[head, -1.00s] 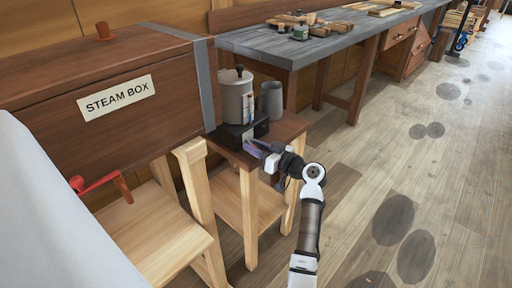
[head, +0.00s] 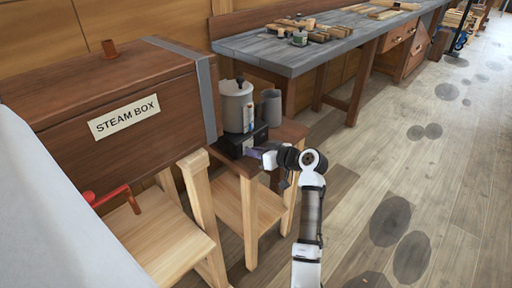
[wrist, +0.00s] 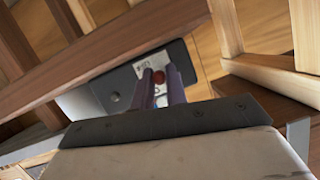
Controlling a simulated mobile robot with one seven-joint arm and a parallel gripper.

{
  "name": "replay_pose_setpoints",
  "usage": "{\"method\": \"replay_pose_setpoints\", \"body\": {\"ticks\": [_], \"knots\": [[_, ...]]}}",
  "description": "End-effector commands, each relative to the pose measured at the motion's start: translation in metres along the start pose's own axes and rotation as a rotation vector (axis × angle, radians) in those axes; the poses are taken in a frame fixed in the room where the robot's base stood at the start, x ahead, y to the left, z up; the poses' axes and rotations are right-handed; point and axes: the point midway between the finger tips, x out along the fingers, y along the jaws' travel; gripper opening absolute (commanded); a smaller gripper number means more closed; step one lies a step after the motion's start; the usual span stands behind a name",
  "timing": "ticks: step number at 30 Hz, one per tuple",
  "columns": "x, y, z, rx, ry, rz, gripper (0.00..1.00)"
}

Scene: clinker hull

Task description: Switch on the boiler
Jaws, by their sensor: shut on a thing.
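The boiler is a pale grey cylinder (head: 236,108) with a dark lid knob, upright on a black base (head: 243,137) on a small wooden stand. My gripper (head: 262,156) is at the front of that base. In the wrist view a dark panel (wrist: 115,88) with a white label carries a small red knob (wrist: 160,76). The fingers of my gripper (wrist: 163,84) stand on either side of the red knob and are shut on it. The fingers partly cover the label and knob. Whether the boiler is on cannot be told.
A grey mug (head: 271,106) stands beside the boiler. The wooden steam box (head: 165,88), with a red handle (head: 110,196) below it, is at the left. A grey workbench (head: 290,58) with tools is behind. The floor (head: 375,165) at the right is open.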

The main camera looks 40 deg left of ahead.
Motion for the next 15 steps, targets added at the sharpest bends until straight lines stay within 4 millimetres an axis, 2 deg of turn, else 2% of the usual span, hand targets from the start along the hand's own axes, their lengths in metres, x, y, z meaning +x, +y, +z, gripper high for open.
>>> {"method": "replay_pose_setpoints", "body": {"ticks": [1, 3, 15], "knots": [[-0.004, -0.002, -0.01, 0.003, -0.046, 0.008, 0.0], [-0.004, -0.002, -0.013, 0.008, -0.107, 0.019, 0.0], [-0.003, -0.004, -0.022, 0.032, -0.394, 0.071, 0.0]]}}
